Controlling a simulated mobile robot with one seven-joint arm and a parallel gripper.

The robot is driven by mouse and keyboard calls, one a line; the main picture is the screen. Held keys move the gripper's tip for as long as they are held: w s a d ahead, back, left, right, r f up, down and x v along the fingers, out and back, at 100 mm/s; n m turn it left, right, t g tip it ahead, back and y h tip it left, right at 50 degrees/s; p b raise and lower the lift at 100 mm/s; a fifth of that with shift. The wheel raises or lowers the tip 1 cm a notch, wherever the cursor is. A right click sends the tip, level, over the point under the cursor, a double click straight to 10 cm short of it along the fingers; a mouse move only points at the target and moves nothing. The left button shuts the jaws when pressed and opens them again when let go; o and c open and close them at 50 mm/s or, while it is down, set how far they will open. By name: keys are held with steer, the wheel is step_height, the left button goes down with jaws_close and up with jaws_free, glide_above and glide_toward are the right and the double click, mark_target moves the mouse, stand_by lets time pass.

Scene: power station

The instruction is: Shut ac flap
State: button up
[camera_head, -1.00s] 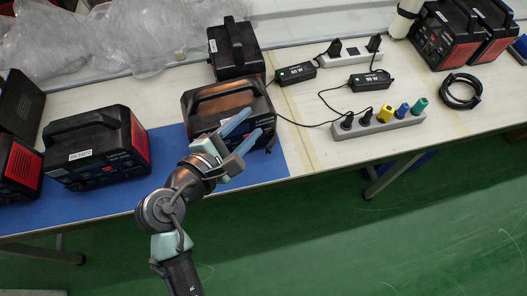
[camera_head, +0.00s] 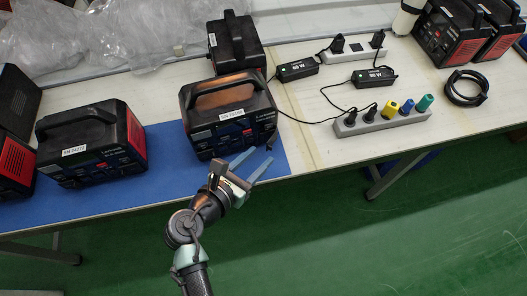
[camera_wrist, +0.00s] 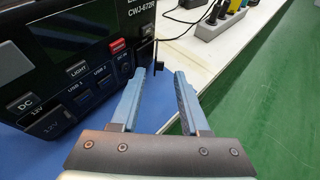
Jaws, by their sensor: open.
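The black power station (camera_head: 228,119) with a top handle stands upright on a blue mat. Its front panel (camera_wrist: 75,75) fills the upper left of the wrist view, with labels DC, LIGHT, USB and a red button. A small dark flap (camera_wrist: 156,54) sticks out from the panel's right end, swung open; it is also faintly visible in the head view (camera_head: 269,148). My gripper (camera_head: 258,157) is open and empty, low in front of the station's right end. In the wrist view its blue fingertips (camera_wrist: 159,73) point toward the flap, which appears between and just beyond them. Contact cannot be told.
Another power station (camera_head: 91,145) stands to the left, and one (camera_head: 235,46) behind. A grey power strip (camera_head: 383,120) with coloured plugs, adapters and cables lie to the right. The table's front edge is close to my arm; green floor (camera_head: 400,230) is clear.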

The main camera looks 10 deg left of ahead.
mark_target(269, 148)
steer(key=shift+x, duration=1.55)
steer(key=shift+c, duration=0.2)
jaws_close()
